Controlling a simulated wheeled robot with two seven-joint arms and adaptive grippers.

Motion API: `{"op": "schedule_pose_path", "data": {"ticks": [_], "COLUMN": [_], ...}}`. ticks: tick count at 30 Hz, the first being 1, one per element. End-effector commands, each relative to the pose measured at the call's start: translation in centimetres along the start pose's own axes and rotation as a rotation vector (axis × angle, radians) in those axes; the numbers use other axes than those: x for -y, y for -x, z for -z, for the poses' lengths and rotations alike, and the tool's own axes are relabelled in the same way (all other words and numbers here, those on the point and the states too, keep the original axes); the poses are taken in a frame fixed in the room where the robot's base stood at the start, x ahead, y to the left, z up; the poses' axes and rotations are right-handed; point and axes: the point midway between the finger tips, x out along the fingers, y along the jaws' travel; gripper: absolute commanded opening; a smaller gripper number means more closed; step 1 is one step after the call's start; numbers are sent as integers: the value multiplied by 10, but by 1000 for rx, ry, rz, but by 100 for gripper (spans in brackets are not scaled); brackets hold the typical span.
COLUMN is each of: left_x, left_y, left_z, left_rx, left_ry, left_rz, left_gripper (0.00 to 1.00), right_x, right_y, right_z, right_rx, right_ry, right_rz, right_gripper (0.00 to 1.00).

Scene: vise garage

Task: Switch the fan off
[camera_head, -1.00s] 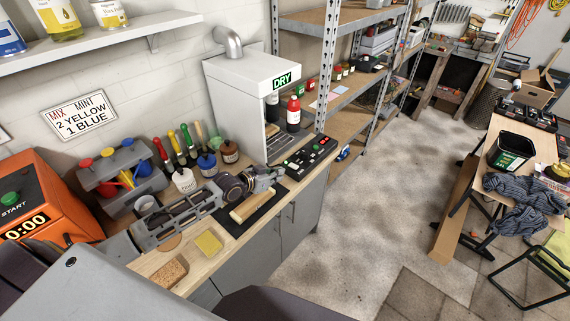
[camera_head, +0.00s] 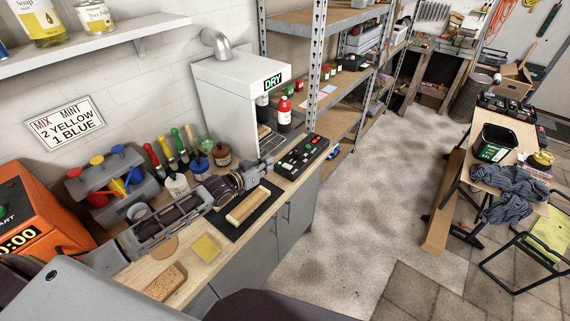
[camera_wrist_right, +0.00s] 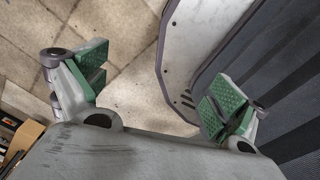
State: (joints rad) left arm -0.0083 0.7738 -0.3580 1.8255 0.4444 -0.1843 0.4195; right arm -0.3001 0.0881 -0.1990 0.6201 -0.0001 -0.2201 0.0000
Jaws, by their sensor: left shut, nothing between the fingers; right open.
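The grey drying booth with the green DRY sign (camera_head: 273,83) stands at the back of the workbench. A black control panel (camera_head: 304,154) with small red, green and pale controls lies on the bench in front of it. I cannot make out a fan or read the state of any switch. My left gripper (camera_head: 268,165) is shut and empty, over the bench just left of the panel; it looks apart from the panel's buttons. My right gripper (camera_wrist_right: 158,86) is open and empty, with its green pads apart above the floor, away from the bench.
A yellow sponge (camera_head: 206,247) and cork block (camera_head: 165,283) lie nearer. Bottles and brushes (camera_head: 172,157) stand behind my left arm.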

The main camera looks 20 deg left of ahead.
Motion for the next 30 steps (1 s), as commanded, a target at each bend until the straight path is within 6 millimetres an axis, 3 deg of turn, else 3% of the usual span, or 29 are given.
{"op": "schedule_pose_path", "data": {"ticks": [16, 30], "left_x": [1, 0], "left_y": [-13, -45], "left_z": [0, 1], "left_rx": [-1, -1], "left_ry": [0, 0], "left_rz": [1, 0], "left_gripper": [0, 0], "right_x": [15, 6], "right_y": [0, 0], "right_z": [4, 2], "right_rx": [-4, -2], "right_ry": [-5, -1], "right_rz": [16, 6], "right_gripper": [97, 97]}}
